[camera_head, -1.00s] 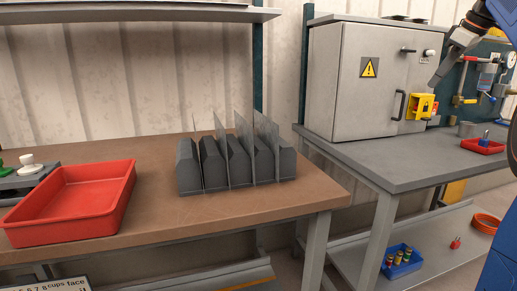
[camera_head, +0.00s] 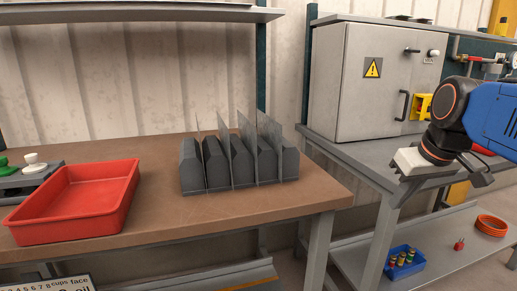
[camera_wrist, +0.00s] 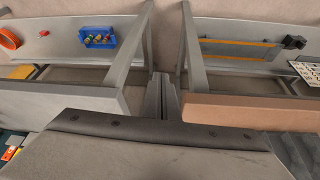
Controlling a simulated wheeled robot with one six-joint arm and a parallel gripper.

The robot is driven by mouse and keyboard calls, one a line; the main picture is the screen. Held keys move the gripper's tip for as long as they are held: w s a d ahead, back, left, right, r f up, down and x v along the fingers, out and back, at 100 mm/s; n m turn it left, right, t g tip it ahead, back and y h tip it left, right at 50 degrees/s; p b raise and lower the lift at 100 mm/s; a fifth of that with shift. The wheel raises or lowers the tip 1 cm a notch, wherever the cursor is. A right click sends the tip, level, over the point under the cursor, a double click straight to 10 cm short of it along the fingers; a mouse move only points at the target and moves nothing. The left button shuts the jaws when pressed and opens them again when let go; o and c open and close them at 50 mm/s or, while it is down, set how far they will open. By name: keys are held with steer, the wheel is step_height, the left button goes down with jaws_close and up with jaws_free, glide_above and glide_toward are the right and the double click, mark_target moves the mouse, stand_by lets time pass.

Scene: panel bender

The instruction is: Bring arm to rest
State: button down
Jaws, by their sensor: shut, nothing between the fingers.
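My arm comes in from the right in the head view, with my gripper (camera_head: 410,172) hanging in front of the right bench's front edge. Its pale body shows, but its fingertips are small and hard to make out there. In the wrist view the grey body fills the lower part, and the fingers (camera_wrist: 161,97) look shut together with nothing held. They point toward the gap between the two benches.
A red tray (camera_head: 75,205) and a dark rack (camera_head: 240,165) with upright sheets stand on the brown bench (camera_head: 150,222). A grey cabinet (camera_head: 350,105) stands on the right bench. A blue bin (camera_head: 405,263) and an orange coil (camera_head: 491,225) sit on its lower shelf.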

steer(key=s+a+f+m, duration=0.1)
steer(key=s+f, duration=0.5)
steer(key=f, duration=0.2)
steer(key=s+a+f, duration=0.2)
steer(key=s+f, duration=0.4)
steer(key=f, duration=0.3)
steer(key=shift+s+f+m, duration=0.15)
steer(key=shift+s+m, duration=0.1)
steer(key=shift+m, duration=0.15)
